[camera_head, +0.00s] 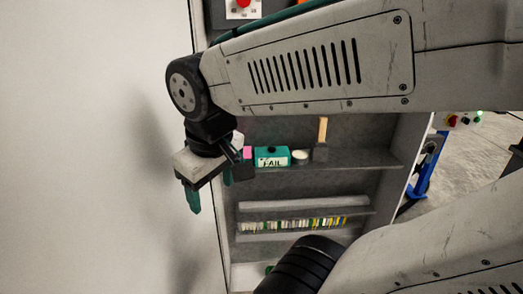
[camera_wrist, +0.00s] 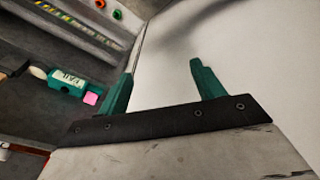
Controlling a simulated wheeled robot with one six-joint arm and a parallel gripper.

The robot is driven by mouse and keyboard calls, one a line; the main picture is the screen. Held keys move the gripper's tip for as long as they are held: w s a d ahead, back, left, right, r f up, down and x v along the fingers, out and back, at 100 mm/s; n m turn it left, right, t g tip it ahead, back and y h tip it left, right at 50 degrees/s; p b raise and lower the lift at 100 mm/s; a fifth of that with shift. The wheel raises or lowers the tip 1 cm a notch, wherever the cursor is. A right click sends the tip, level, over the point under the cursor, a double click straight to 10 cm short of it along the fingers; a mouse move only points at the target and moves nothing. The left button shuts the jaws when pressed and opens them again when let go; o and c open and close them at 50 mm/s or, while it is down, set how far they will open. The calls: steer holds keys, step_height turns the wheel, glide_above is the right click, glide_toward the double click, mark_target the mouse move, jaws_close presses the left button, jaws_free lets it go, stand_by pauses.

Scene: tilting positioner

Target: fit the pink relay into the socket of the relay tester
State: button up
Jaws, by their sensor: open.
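My gripper (camera_head: 211,198) hangs at the left of the shelf unit in the head view, its two teal fingers pointing down. In the wrist view my gripper (camera_wrist: 162,68) is open, with only pale wall between the fingers. The pink relay (camera_head: 247,152) shows as a small pink patch just right of my gripper, partly covered by it. The relay also shows in the wrist view (camera_wrist: 91,98), left of the left finger and apart from it. A teal box marked FAIL (camera_head: 271,150), seemingly the relay tester, stands beside the relay; it also shows in the wrist view (camera_wrist: 58,84). Its socket cannot be made out.
A round pale item (camera_head: 300,157) and a dark block with a wooden handle (camera_head: 322,130) stand right of the teal box on the shelf (camera_head: 350,160). A lower shelf holds a row of colourful thin items (camera_head: 290,225). A pale wall (camera_head: 90,150) fills the left.

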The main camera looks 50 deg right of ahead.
steer(key=w+d+f+n+t+h, duration=0.1)
steer(key=w+d+t+h, duration=0.1)
steer(key=w+d, duration=0.5)
steer(key=w+d+f+n+t+h, duration=0.1)
steer(key=w+d+h, duration=0.1)
steer(key=w+d, duration=0.5)
steer(key=n+t, duration=0.5)
steer(key=n, duration=0.2)
glide_above(249, 152)
steer(key=s+a, duration=0.3)
step_height(249, 152, down, 7)
steer(key=s+d+f+n+t+y, duration=0.3)
steer(key=s+f+n+t+y, duration=0.15)
steer(key=f, duration=0.25)
steer(key=shift+g, duration=0.35)
steer(key=x, duration=0.5)
steer(key=r+x, duration=0.1)
steer(key=x, duration=0.1)
steer(key=shift+w+a, duration=0.1)
steer(key=shift+w, duration=0.25)
jaws_close()
steer(key=shift+r, duration=0.1)
